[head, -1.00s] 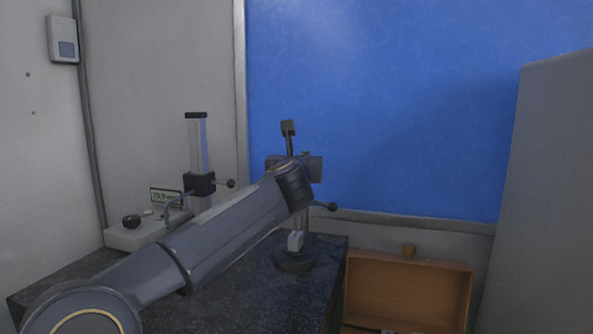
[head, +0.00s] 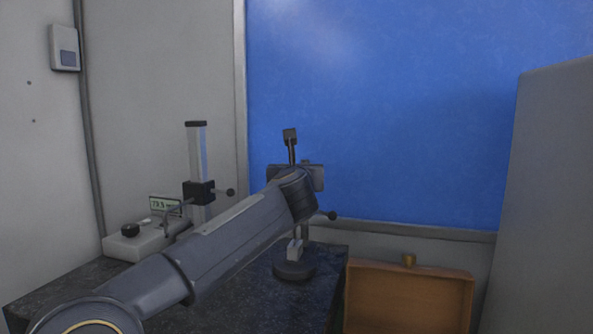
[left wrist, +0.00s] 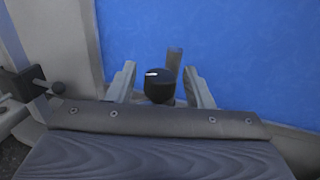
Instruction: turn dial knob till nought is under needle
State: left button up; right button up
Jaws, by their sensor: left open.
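A black round knob (left wrist: 159,87) with a short white mark on its top shows in the left wrist view, in front of a grey upright bar (left wrist: 175,60). My open left gripper (left wrist: 162,84) has one finger on each side of it, with a gap visible on both sides. No needle or figures can be made out there. In the head view my left arm reaches across to a stand (head: 294,270) with a round dark base, and its wrist hides the knob and fingertips. My right gripper is in neither view.
A pale instrument (head: 140,241) with a black knob (head: 130,230), small green display (head: 165,204) and upright column (head: 196,150) stands left on the dark speckled bench top (head: 310,300). A grey panel (head: 550,200) borders the right.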

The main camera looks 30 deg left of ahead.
pick_arm(q)
jog(key=b+v, duration=0.1)
jog(key=v, duration=0.6)
jog(key=shift+s+d+b, duration=0.2)
jog(key=shift+s+b, duration=0.15)
jog(key=shift+b, duration=0.05)
dwell(0.5)
